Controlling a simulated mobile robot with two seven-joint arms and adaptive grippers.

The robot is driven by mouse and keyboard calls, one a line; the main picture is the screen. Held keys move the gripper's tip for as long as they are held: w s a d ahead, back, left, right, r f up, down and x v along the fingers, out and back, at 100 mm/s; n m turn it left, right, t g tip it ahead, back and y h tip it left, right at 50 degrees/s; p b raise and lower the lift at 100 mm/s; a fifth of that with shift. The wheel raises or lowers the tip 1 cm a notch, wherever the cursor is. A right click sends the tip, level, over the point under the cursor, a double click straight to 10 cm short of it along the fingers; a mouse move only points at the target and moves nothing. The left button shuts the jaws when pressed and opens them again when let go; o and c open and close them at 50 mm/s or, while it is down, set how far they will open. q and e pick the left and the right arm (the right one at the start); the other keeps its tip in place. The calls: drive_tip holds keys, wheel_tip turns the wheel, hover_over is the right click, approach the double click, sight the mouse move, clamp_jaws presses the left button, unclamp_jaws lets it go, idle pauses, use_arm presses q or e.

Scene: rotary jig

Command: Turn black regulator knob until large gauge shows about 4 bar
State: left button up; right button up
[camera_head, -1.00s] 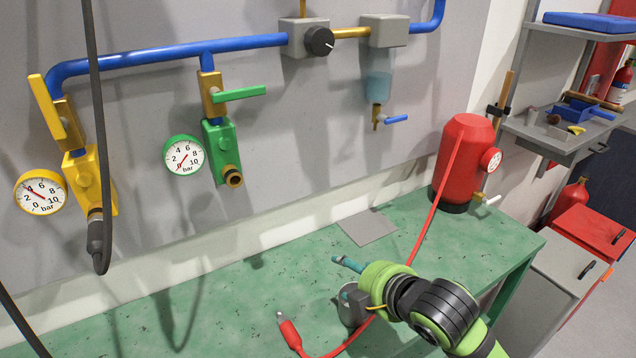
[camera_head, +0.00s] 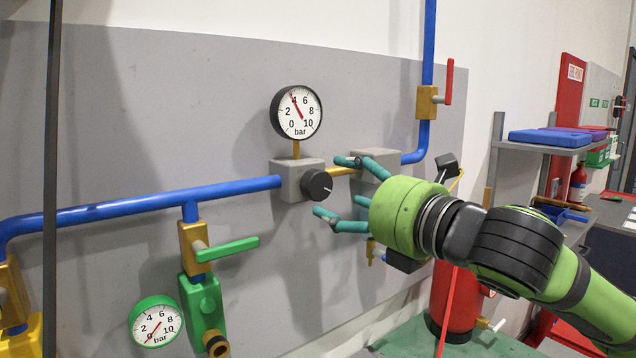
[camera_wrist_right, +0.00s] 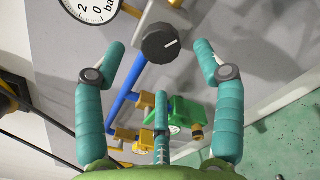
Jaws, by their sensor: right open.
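The black regulator knob (camera_head: 317,186) with a white mark sits on a grey block on the wall panel. The large black-rimmed gauge (camera_head: 297,112) is above it, and its red needle points close to 4. My right gripper (camera_head: 334,187) is open, with teal fingers spread just right of the knob and apart from it. In the right wrist view the knob (camera_wrist_right: 160,43) appears between the two outer fingertips, with gaps on both sides. The large gauge (camera_wrist_right: 92,8) is cut off there at the top. My left gripper is not in view.
The blue pipe (camera_head: 140,200) runs left from the regulator block. A grey filter block (camera_head: 376,163) is right of the knob, partly behind my fingers. A green gauge (camera_head: 156,324) and green valve handle (camera_head: 232,248) are lower left. A red tank (camera_head: 462,305) stands behind my arm.

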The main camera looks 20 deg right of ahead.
sight(322, 186)
drive_tip(key=p+x, duration=0.1)
drive_tip(key=x, duration=0.5)
drive_tip(key=shift+p, duration=0.4)
drive_tip(key=shift+s, duration=0.1)
